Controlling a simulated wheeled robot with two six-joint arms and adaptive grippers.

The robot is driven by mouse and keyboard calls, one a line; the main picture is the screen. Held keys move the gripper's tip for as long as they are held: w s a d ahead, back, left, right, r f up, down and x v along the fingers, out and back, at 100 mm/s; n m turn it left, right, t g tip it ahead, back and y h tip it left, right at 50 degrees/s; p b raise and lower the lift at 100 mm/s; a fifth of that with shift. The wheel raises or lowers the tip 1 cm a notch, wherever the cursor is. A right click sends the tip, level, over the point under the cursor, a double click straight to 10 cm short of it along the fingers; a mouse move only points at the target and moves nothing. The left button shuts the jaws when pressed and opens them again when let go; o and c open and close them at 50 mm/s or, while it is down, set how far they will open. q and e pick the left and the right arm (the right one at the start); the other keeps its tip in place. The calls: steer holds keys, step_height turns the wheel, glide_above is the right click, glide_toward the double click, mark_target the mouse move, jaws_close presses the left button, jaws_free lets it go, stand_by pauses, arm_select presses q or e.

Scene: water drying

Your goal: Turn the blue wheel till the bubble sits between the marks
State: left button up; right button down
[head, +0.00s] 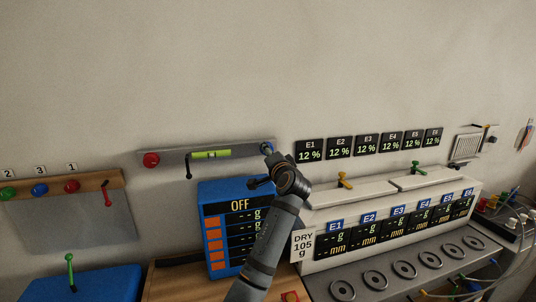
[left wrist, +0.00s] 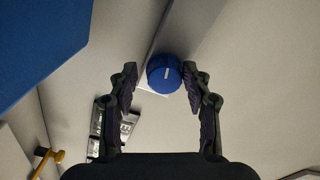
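The blue wheel (head: 267,147) is at the right end of a grey bar on the wall. My left gripper (head: 262,165) is at the wheel. In its wrist view the left gripper (left wrist: 160,72) is open; the right finger is close to the wheel, perhaps touching, and a gap shows at the left finger. The green level vial (head: 211,154) is on the bar; its bubble and marks are too small to read. My right gripper is not in view.
A red knob (head: 151,160) is at the bar's left end and a dark lever (head: 188,166) hangs from it. A blue box (head: 212,195) reading OFF stands below the bar. A white bench unit (head: 395,205) with displays is to the right.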

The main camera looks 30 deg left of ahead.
arm_select(q)
steer(key=shift+o, duration=0.9)
steer(key=shift+r, duration=0.15)
steer(key=v, duration=0.7)
steer(key=shift+s+d, duration=0.2)
steer(key=shift+d, duration=0.05)
steer(key=shift+a, duration=0.1)
